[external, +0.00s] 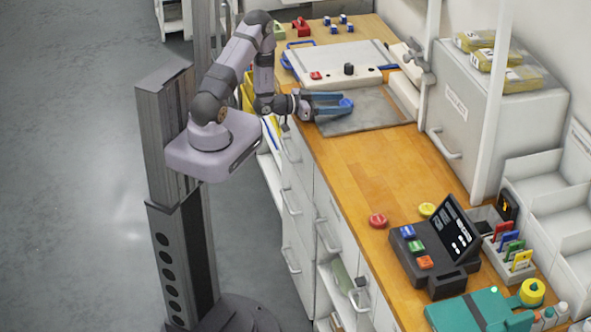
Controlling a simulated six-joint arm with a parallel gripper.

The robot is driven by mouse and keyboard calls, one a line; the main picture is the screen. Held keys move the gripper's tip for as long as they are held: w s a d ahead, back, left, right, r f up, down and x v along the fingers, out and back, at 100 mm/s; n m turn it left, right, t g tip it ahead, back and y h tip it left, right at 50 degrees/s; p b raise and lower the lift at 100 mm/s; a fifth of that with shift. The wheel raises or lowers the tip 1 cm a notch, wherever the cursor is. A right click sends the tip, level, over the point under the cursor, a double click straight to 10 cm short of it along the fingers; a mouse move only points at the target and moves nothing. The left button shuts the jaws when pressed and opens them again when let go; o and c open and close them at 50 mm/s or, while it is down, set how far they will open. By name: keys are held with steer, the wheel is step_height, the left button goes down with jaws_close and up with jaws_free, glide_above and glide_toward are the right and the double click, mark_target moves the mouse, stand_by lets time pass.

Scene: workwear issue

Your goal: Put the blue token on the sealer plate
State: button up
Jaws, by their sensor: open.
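The blue token (346,103) is a small round disc at the tips of my gripper's fingers, over the grey plate. The flat grey sealer plate (378,112) lies on the wooden bench in front of a white machine. My gripper (338,103) is open, with its blue fingers reaching right over the plate's left part. The fingertips are beside the token; I cannot tell whether they touch it, or whether the token rests flat on the plate.
The white machine (345,54) with a red button and black knob stands behind the plate. A red token (377,220) and yellow token (427,209) lie near a black terminal (436,247). A white cabinet (484,115) stands right. The bench middle (375,160) is clear.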

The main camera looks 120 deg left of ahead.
steer(key=shift+r, duration=0.1)
steer(key=shift+r, duration=0.15)
steer(key=b+v, duration=0.1)
steer(key=v, duration=0.5)
steer(key=shift+a+b, duration=0.1)
steer(key=shift+b, duration=0.2)
steer(key=shift+v, duration=0.8)
steer(key=shift+w, duration=0.1)
